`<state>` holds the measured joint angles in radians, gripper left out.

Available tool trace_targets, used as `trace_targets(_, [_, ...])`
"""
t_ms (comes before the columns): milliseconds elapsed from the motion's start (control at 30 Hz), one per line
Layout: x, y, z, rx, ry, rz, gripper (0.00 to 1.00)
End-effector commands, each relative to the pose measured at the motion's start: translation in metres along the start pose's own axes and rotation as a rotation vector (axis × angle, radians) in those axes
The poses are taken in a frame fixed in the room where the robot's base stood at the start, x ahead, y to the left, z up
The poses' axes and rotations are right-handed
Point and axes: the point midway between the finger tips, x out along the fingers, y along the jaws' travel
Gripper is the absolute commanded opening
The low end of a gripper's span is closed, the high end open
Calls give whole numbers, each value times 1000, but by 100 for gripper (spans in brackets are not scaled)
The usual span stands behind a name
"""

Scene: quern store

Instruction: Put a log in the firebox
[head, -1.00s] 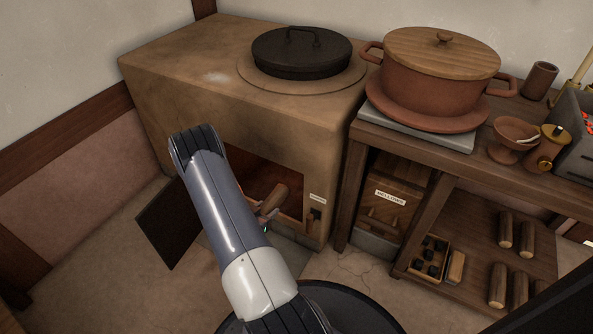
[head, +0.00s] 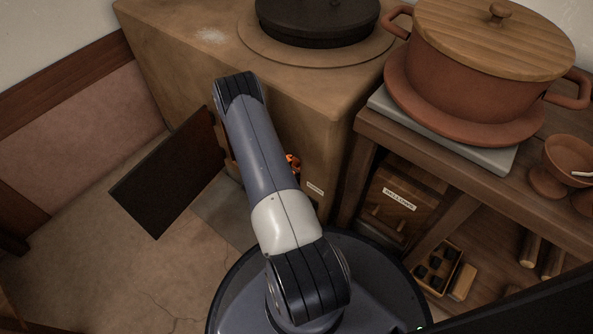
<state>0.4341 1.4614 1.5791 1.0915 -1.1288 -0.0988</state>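The clay stove (head: 312,100) stands ahead with its dark firebox door (head: 172,175) swung open to the left. My arm crosses in front of the firebox opening and hides most of it. A small patch of orange glow (head: 292,160) shows just right of the arm, at the opening. My gripper is hidden behind my arm, and no log can be seen in it. Two logs (head: 530,249) show in part on the lower shelf at the right.
A lidded clay pot (head: 470,95) stands on the bench at the right. Below it are a wooden bellows box (head: 400,190) and a small tray of dark lumps (head: 437,268). The floor (head: 130,270) at the left is clear.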

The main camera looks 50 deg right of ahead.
Motion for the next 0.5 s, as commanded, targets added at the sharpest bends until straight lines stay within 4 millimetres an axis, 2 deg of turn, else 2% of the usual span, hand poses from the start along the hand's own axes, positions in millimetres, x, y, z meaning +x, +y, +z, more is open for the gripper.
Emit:
trace_targets(33, [4,0,9,1,2,0,17])
trace_targets(167, [8,0,19,1,2,0,17])
trace_targets(333, [18,0,42,1,2,0,17])
trace_targets(500, [18,-1,43,2,3,-1,17])
